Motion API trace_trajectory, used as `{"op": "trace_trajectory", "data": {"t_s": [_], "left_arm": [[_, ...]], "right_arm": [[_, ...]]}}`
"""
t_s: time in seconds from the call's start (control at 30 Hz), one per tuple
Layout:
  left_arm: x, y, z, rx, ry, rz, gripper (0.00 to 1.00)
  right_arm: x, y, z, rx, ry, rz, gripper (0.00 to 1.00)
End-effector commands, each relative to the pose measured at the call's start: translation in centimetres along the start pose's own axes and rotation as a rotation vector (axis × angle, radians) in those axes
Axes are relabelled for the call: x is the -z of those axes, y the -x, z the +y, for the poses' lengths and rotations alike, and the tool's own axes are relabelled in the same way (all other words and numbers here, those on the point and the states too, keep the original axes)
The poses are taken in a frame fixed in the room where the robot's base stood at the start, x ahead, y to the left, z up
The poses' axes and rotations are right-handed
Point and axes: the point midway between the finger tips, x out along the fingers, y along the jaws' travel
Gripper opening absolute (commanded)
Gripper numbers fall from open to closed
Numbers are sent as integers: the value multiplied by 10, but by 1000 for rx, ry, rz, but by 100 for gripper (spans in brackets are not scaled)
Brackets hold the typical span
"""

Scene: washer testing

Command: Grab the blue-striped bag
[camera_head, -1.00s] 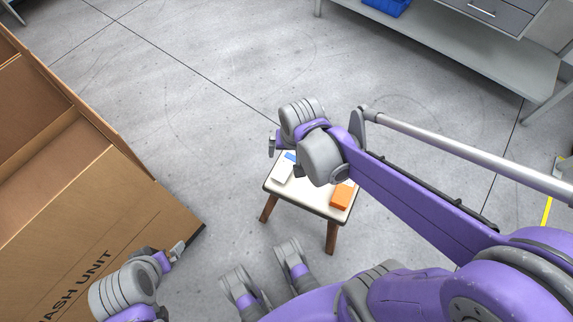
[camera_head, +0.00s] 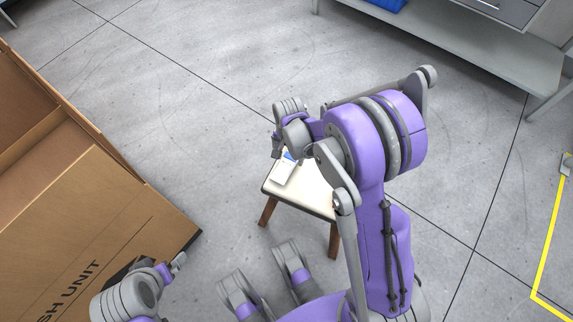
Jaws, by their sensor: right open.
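The blue-striped bag (camera_head: 283,172) is a small white packet with a blue band, lying on the left part of the stool top. A small stool (camera_head: 310,194) with a cream top and brown legs carries it. My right gripper (camera_head: 277,150) is open, just above the bag's far end; its fingers are small and partly hidden by the wrist, and I cannot tell whether they touch the bag. My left gripper (camera_head: 179,262) is at the lower left, beside the cardboard box and away from the stool; its finger opening is unclear.
A large open cardboard box (camera_head: 100,215) fills the left side. A grey workbench with a lower shelf (camera_head: 465,45) and a blue bin (camera_head: 385,4) stands at the top right. Yellow tape (camera_head: 548,245) marks the floor at right. The floor between is clear.

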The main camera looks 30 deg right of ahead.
Motion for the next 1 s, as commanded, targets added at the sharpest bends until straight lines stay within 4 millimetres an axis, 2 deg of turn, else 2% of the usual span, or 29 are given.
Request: {"op": "trace_trajectory", "data": {"t_s": [0.17,0.4,0.67,1.0], "left_arm": [[-2,-5,0,0,0,-2,100],[-5,-20,0,0,0,-6,100],[-5,-20,0,0,0,-6,100],[-5,-20,0,0,0,-6,100]], "right_arm": [[-1,-13,-1,0,1,0,100],[-2,-49,-2,0,2,0,100],[-2,-52,-2,1,2,0,100],[-2,-52,-2,1,2,0,41]]}}
